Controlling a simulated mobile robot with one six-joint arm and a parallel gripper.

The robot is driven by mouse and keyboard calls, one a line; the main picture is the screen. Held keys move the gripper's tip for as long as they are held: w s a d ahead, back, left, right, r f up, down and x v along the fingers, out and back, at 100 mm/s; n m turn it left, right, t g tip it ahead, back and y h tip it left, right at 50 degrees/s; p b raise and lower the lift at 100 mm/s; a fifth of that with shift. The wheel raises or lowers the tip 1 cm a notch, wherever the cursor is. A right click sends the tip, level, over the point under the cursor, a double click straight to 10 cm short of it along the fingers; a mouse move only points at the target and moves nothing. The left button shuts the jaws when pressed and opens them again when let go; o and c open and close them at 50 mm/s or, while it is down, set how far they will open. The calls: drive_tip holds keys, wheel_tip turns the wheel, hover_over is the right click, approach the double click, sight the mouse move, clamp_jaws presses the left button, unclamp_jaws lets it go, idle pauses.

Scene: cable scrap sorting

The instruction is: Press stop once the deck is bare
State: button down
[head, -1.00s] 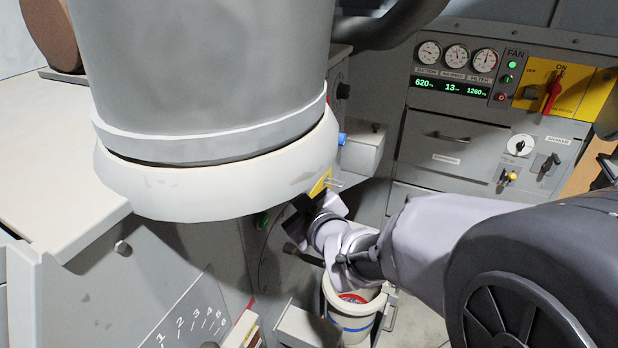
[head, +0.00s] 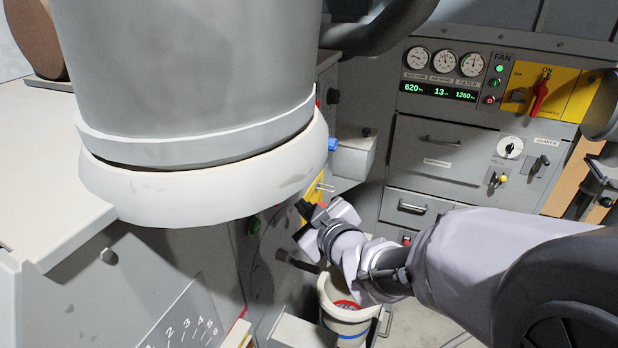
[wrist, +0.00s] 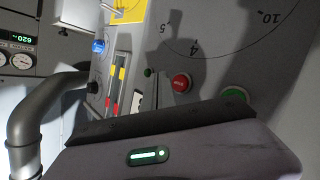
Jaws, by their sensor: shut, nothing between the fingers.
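The red stop button (wrist: 181,83) shows on the grey machine front in the wrist view, with a green button (wrist: 237,94) to its right. In the head view a green button (head: 254,226) shows left of my gripper (head: 306,212); the red button cannot be made out there. My gripper is shut and empty, in front of the machine's side panel near a yellow plate (head: 318,188). No touch on the button can be made out. The deck cannot be made out; a big grey hood (head: 195,75) with a pale rim fills the upper left.
A bucket (head: 345,318) stands below my gripper. A blue knob (head: 333,145) sticks out above it. A fan panel with gauges (head: 443,62) and a red switch (head: 540,97) is at the back right. A dark pipe (wrist: 35,115) runs at left in the wrist view.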

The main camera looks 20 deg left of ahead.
drive_tip(key=d, duration=0.2)
drive_tip(key=shift+s+d, duration=0.1)
drive_tip(key=shift+d, duration=0.3)
idle(0.3)
drive_tip(key=s+d+m+h+b, duration=0.1)
drive_tip(key=s+d+m+h, duration=0.25)
drive_tip(key=d, duration=0.45)
drive_tip(key=s+d+f+m+g+h+b, duration=0.1)
drive_tip(key=s+d+m+h+b, duration=0.1)
drive_tip(key=d+m, duration=0.4)
drive_tip(key=s+d+m+h+b, duration=0.1)
drive_tip(key=s+d+m+h, duration=0.15)
drive_tip(key=d, duration=0.65)
drive_tip(key=s+d+f+m+g, duration=0.1)
drive_tip(key=s+f+m+g, duration=0.1)
drive_tip(key=s, duration=0.6)
drive_tip(key=s+d+f+m+g+b, duration=0.1)
drive_tip(key=s+f+m+g, duration=0.1)
drive_tip(key=s+m, duration=0.2)
drive_tip(key=s, duration=0.3)
drive_tip(key=shift+s, duration=0.35)
